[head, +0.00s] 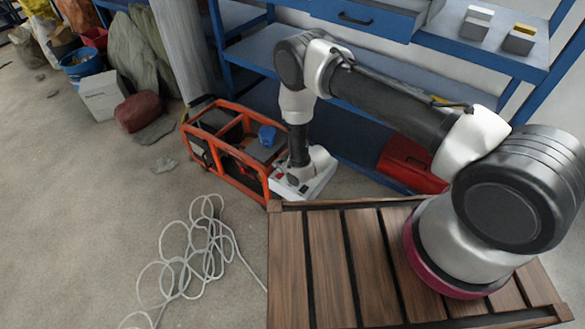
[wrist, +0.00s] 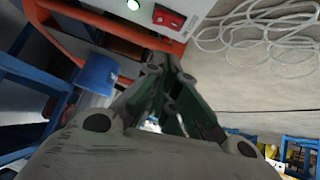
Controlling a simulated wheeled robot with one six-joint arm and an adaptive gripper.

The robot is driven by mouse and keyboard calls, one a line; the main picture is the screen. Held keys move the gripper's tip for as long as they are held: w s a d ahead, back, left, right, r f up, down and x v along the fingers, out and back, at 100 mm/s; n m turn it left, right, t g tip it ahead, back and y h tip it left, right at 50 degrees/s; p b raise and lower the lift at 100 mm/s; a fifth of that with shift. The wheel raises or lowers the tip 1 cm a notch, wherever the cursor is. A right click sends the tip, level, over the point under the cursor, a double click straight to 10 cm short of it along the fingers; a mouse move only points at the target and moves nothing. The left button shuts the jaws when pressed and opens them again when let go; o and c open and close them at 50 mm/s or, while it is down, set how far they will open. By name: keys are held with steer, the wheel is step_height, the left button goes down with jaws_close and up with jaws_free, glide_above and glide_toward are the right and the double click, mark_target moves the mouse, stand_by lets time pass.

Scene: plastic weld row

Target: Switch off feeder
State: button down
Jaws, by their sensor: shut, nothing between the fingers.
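An orange-framed machine (head: 228,152) stands on the floor by the shelf. A white box (head: 316,187) with small red parts sits at its right end, partly hidden by my wrist. I take this box for the feeder. In the wrist view, its pale panel (wrist: 187,5) carries a red rocker switch (wrist: 167,18) and a glowing green lamp (wrist: 134,4). The rocker's tilt is too small to tell. My gripper (wrist: 170,65) is shut and empty, its tips just below the switch in the picture. I cannot tell whether they touch anything. The head view mostly hides the fingers.
A wooden slatted top (head: 325,265) is in front of the machine. A blue shelf (head: 250,50) stands behind, with a red case (head: 405,160) at its foot. Loose white cable (head: 190,255) lies on the floor left. A blue part (wrist: 97,74) shows beside my fingers.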

steer(key=v, duration=0.8)
steer(key=shift+r, duration=0.25)
steer(key=shift+s+d, duration=0.15)
steer(key=shift+d, duration=0.05)
